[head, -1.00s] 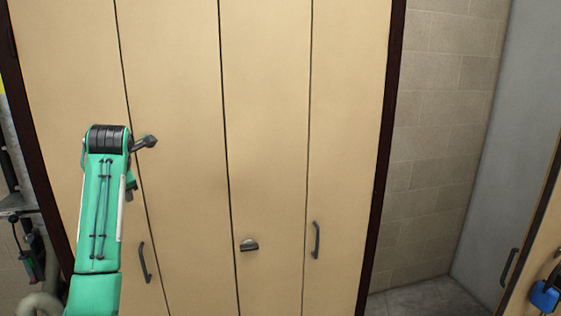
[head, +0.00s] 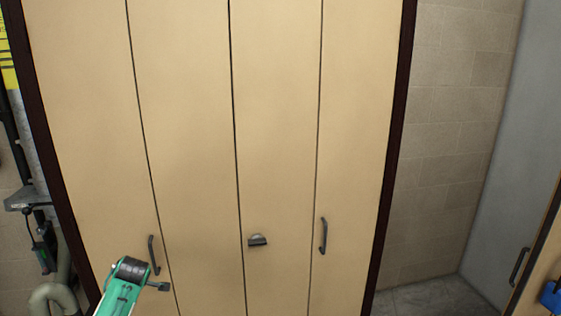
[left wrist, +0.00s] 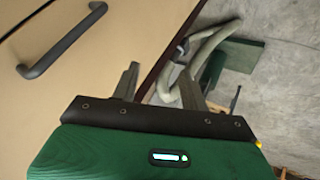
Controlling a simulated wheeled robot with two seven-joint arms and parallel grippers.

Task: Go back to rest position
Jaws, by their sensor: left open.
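My left gripper (left wrist: 160,85) shows in the left wrist view with its two grey fingers apart. Nothing is between them. It is beside the dark edge of a tan cabinet, and I cannot tell the exact distance. In the head view my green left arm is low at the bottom left, in front of the tan cabinet doors (head: 190,130); the fingers are not clear there. My right gripper is in neither view.
The cabinet has a left handle (head: 154,255), a right handle (head: 323,236) and a small grey latch (head: 257,240). Grey pipes (left wrist: 205,50) and a green object (left wrist: 240,54) are past the cabinet edge. Bare floor (head: 425,297) shows at the right.

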